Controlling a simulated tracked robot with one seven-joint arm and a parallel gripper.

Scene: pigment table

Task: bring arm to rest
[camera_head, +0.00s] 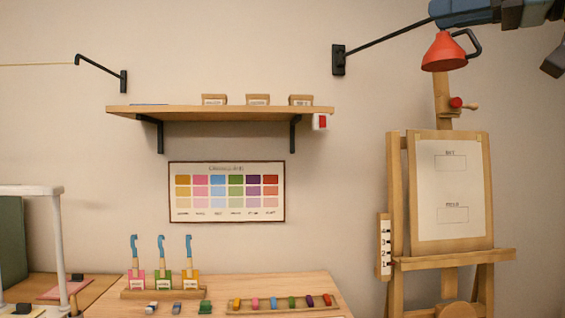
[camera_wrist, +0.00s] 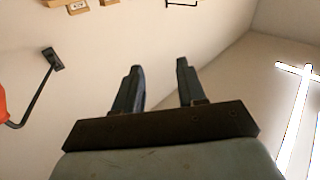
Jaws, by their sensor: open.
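My gripper (camera_wrist: 160,66) shows in the wrist view with its two dark fingers apart and nothing between them. It points at bare wall and touches nothing there. In the head view, part of my arm crosses the top right corner, above and beside the red lamp shade (camera_head: 444,52). The fingers cannot be made out clearly in that view.
An easel (camera_head: 396,200) with a white sheet stands at right. A wall shelf (camera_head: 220,113) bears small boxes. Below are a colour chart (camera_head: 227,191) and a wooden table (camera_head: 295,284) with brushes and pigment pieces. A black wall bracket (camera_wrist: 54,60) is left of my gripper.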

